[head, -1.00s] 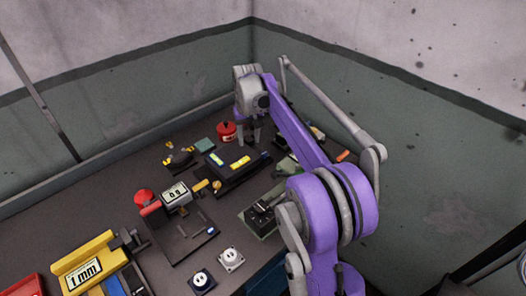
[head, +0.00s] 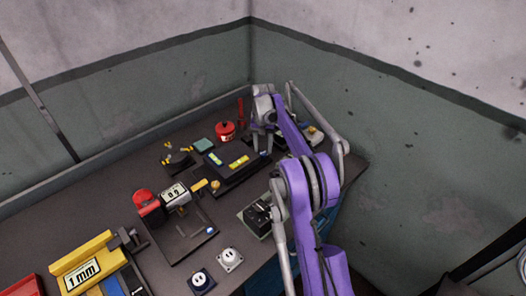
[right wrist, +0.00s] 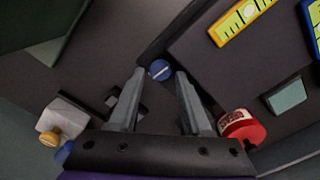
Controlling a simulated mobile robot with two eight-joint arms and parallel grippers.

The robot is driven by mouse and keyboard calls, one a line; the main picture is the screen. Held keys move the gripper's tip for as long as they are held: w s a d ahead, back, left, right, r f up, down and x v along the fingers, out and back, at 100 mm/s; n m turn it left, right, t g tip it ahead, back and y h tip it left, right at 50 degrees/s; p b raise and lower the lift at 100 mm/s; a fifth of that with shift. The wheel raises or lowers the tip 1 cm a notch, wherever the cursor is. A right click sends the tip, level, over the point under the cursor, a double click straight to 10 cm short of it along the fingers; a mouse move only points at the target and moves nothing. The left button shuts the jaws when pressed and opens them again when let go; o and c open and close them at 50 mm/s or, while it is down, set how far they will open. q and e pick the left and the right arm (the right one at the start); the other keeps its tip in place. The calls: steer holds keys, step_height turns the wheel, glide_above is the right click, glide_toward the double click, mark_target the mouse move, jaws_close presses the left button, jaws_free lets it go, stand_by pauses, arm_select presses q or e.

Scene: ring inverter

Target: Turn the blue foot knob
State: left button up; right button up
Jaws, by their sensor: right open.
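The blue foot knob (right wrist: 160,70) is a small round blue disc with a pale slot line, at the edge of a dark plate (right wrist: 215,75) in the right wrist view. My right gripper (right wrist: 160,76) is open, and the knob shows between and slightly beyond its two fingertips. I cannot tell whether either finger touches it. In the head view my right gripper (head: 262,143) points down at the right end of the black plate (head: 228,180). My left gripper is not in view.
A red canister (head: 225,131) stands behind the plate, and near the right finger in the wrist view (right wrist: 241,127). Yellow levels (head: 239,162) lie on the plate. A grey block with a yellow knob (right wrist: 57,122) is left of the gripper. Grey walls meet behind the bench.

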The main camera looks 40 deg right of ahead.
steer(key=shift+f, duration=1.05)
jaws_close()
steer(key=m, duration=0.4)
steer(key=shift+m, duration=0.4)
jaws_free()
